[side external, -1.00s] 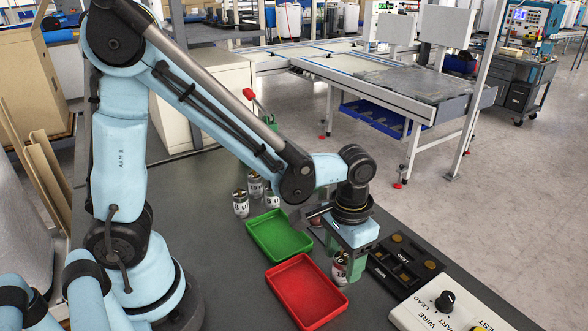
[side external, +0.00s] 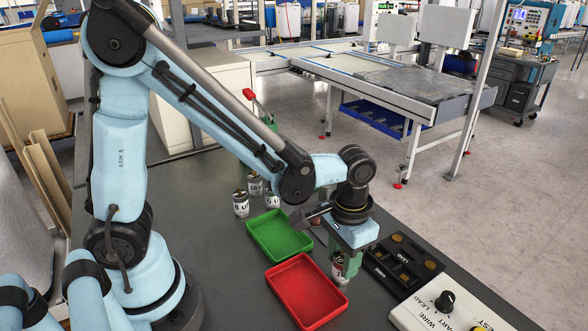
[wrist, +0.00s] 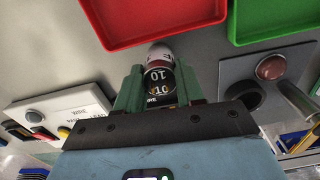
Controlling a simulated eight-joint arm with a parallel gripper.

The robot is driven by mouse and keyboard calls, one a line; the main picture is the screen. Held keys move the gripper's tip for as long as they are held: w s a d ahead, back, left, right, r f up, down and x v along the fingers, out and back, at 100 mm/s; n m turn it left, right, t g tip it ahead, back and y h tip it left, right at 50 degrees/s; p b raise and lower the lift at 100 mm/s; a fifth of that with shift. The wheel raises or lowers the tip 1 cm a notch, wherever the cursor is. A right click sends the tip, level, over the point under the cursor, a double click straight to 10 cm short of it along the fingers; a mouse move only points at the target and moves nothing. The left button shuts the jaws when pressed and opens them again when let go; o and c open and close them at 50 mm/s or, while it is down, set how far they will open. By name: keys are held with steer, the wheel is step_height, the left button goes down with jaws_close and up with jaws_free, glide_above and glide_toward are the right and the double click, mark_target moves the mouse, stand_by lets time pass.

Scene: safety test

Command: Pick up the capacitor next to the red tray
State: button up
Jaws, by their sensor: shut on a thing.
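The capacitor (side external: 338,272) is a small can with a white body and printed digits, upright beside the red tray (side external: 296,318). In the wrist view the capacitor (wrist: 160,78) shows a dark band with "10" on it, and the red tray (wrist: 150,40) lies just beyond it. My gripper (side external: 347,266) is shut on the capacitor, with green fingers on both sides of it in the wrist view (wrist: 158,90). I cannot tell whether the capacitor's base is clear of the table.
A green tray (side external: 281,250) lies beyond the red one. Several other cans (side external: 241,204) stand behind it. A black fixture (side external: 406,262) and a white box with a knob (side external: 425,312) sit right of my gripper. Dark table (side external: 225,285) left of the trays is clear.

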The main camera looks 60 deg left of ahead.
steer(key=shift+r, duration=3.25)
